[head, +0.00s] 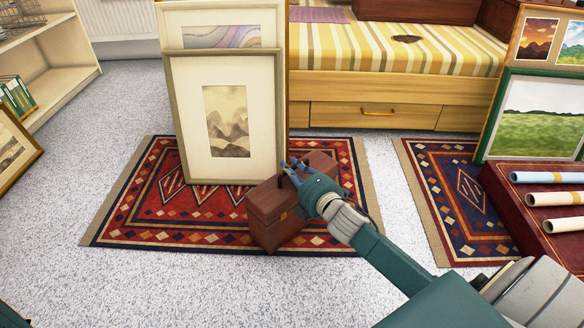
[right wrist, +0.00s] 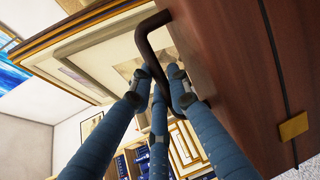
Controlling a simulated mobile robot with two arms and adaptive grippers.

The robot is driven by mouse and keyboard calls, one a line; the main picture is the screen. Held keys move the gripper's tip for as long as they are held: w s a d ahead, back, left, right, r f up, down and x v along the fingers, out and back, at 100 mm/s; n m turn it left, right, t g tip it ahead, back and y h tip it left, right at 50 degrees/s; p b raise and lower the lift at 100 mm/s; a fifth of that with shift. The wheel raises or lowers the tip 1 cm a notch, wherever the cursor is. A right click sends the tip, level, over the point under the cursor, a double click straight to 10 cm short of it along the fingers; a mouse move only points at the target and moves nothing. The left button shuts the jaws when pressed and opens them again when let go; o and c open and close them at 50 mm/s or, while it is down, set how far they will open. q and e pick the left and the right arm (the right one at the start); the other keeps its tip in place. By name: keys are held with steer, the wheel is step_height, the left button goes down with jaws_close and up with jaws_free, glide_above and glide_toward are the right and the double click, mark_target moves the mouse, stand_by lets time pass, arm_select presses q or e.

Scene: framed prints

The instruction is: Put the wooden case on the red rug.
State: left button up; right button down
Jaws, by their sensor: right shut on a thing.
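The wooden case (head: 270,216), brown with a dark handle, is over the front right part of the red rug (head: 140,215) in the head view. Its lower front end is near the rug's front edge; I cannot tell whether it touches the rug or hangs just above it. My right gripper (head: 292,168) is shut on the case's handle. In the right wrist view the blue fingers (right wrist: 163,88) are around the dark handle (right wrist: 150,40), with the case's side (right wrist: 235,75) at right. My left gripper is not in view.
Framed prints (head: 228,118) stand on the red rug's back part, close behind the case. A bed with a striped cover (head: 375,50) is behind. A darker blue and red rug (head: 455,205) lies at right, beside a dark red box (head: 530,200) with rolled papers. Bare carpet is in front.

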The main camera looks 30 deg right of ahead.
steer(key=c, duration=2)
jaws_free()
steer(key=shift+f, duration=0.1)
steer(key=shift+c, duration=0.2)
steer(key=o, duration=0.4)
